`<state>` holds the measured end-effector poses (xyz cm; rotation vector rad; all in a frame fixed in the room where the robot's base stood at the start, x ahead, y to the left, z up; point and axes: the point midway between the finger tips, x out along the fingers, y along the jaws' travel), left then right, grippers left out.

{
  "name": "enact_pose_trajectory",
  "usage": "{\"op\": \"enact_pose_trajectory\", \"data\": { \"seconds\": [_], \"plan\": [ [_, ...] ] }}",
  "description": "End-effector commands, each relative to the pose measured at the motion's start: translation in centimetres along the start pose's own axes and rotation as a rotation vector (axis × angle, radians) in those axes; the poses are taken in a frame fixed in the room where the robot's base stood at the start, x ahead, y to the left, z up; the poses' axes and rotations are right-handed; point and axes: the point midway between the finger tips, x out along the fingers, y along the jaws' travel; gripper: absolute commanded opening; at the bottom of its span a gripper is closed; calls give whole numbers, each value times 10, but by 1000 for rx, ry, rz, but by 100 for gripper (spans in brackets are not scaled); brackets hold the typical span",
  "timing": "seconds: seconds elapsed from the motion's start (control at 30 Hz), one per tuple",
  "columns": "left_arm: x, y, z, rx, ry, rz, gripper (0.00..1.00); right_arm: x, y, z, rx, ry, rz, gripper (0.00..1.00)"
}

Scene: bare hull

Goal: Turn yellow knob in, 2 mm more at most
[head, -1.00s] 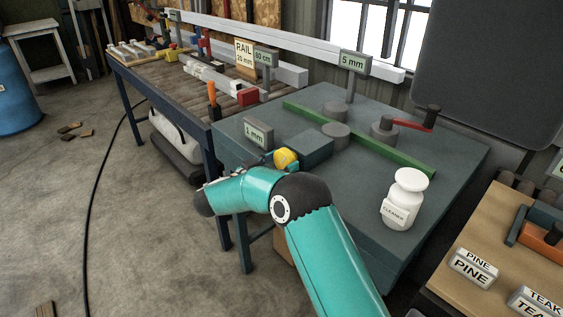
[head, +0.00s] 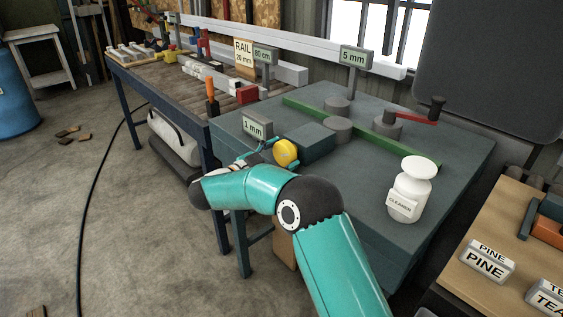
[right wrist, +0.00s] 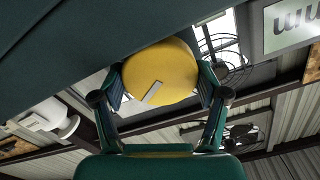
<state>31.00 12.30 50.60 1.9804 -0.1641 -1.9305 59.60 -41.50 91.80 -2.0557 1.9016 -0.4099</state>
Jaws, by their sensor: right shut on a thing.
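The yellow knob (head: 286,152) is on the near-left side of a dark blue-grey block (head: 312,140) on the machine table, below a "1 mm" sign (head: 257,126). In the right wrist view the round yellow knob (right wrist: 172,62) fills the space between two fingers, and a pale tilted mark (right wrist: 151,93) shows on its face. My right gripper (right wrist: 160,88) is shut on the knob, one finger on each side. In the head view my right gripper (head: 268,151) is small and partly hidden by the knob and wrist. My left gripper is not in view.
A green bar (head: 360,132) crosses the table (head: 350,185) behind the block. A red crank (head: 418,115) and a "5 mm" sign (head: 355,56) stand farther back. A white cleaner bottle (head: 410,190) stands at the right. The table between bottle and block is clear.

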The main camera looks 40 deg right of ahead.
Motion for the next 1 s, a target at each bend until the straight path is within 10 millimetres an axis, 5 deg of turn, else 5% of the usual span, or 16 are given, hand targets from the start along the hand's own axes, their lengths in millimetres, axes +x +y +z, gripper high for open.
{"op": "enact_pose_trajectory", "data": {
  "seconds": [0.7,0.73,0.87,1.0],
  "plan": [
    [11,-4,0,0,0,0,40,-2,0,1,99,-3,-4,39],
    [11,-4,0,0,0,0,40,-2,0,1,99,-3,-4,78],
    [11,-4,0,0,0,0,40,-1,0,1,99,-2,-3,99],
    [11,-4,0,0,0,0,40,-1,1,1,99,-2,-1,99]
  ]
}}
